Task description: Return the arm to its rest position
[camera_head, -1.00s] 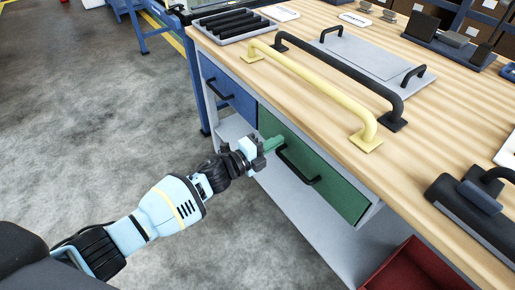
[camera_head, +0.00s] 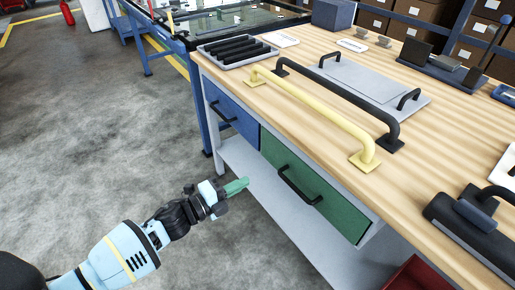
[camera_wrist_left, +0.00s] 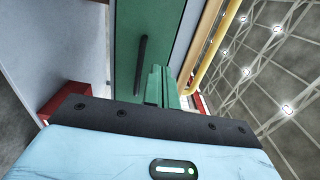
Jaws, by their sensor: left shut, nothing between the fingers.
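My left gripper (camera_head: 236,187) reaches in from the lower left in the head view, with a light blue body and green fingers. Its fingers are shut and empty. It hangs over the grey floor in front of the workbench, left of the green drawer (camera_head: 338,213) and apart from it. In the left wrist view, the shut green fingers (camera_wrist_left: 160,87) point toward the green drawer front, with its black handle (camera_wrist_left: 140,65) beyond them. My right gripper is not in view.
The blue drawer (camera_head: 232,112) sits left of the green one, and a grey lower shelf (camera_head: 265,185) runs below. On the wooden worktop (camera_head: 440,140) are a yellow handle bar (camera_head: 310,115), a black bar and a tray of black bars (camera_head: 237,49). A red bin (camera_head: 412,275) stands low at right.

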